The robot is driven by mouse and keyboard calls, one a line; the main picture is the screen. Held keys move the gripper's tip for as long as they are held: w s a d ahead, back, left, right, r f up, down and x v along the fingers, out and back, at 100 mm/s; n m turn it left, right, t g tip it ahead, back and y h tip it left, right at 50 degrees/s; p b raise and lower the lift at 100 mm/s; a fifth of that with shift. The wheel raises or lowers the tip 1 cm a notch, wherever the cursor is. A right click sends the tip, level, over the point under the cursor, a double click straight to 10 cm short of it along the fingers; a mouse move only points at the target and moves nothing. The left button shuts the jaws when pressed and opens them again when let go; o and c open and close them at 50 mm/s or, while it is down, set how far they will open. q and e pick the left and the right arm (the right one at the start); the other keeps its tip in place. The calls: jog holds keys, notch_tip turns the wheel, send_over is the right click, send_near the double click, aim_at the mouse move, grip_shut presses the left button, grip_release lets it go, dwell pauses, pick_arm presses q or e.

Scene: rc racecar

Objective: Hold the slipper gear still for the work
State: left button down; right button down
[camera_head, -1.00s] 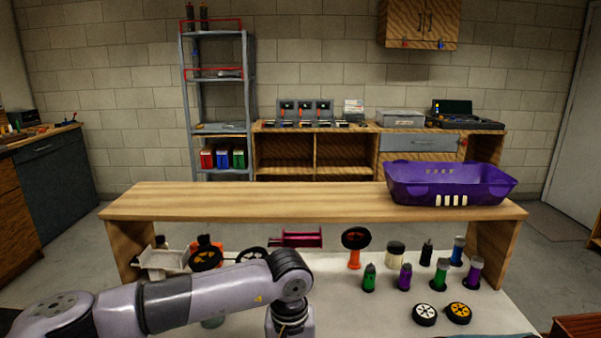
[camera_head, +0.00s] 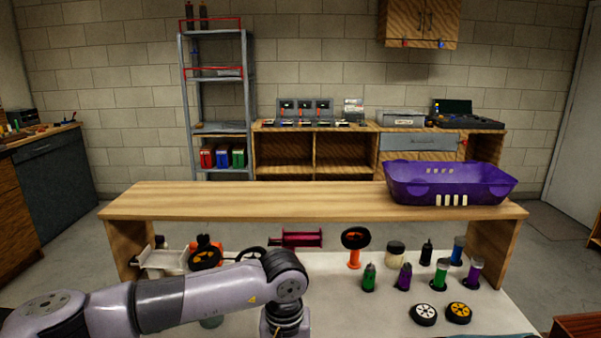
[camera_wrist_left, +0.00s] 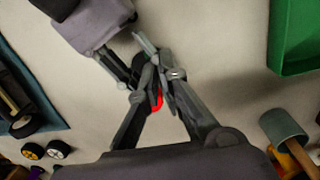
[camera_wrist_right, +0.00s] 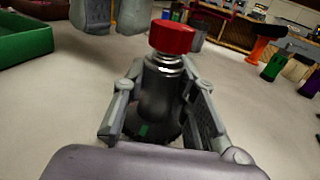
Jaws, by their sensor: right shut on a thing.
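In the right wrist view, the slipper gear (camera_wrist_right: 158,97) shows as a dark upright piece with a metal spring and a red cap (camera_wrist_right: 172,37) on top. My right gripper (camera_wrist_right: 163,100) is shut on its dark body, one finger on each side. In the left wrist view my left gripper (camera_wrist_left: 158,75) has its fingertips close together, overlapping the fingers of my right gripper (camera_wrist_left: 128,60). A bit of red (camera_wrist_left: 157,100) shows between the left fingers; the rest is hidden. I cannot tell whether the left fingers touch it. Both grippers are out of the head view.
A green tray (camera_wrist_left: 294,38) stands nearby; it also shows in the right wrist view (camera_wrist_right: 40,42). In the head view, several coloured bottles, two loose wheels (camera_head: 424,314) and an orange stand (camera_head: 354,252) occupy the right side. A purple basket (camera_head: 450,183) sits on the raised shelf (camera_head: 250,202).

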pick_arm(q)
notch_tip(320, 180, up, 6)
jog(key=shift+f, duration=0.1)
dwell(0.4)
jog(key=d+f, duration=0.3)
jog(key=f, duration=0.3)
jog(key=shift+w, duration=0.2)
dwell(0.3)
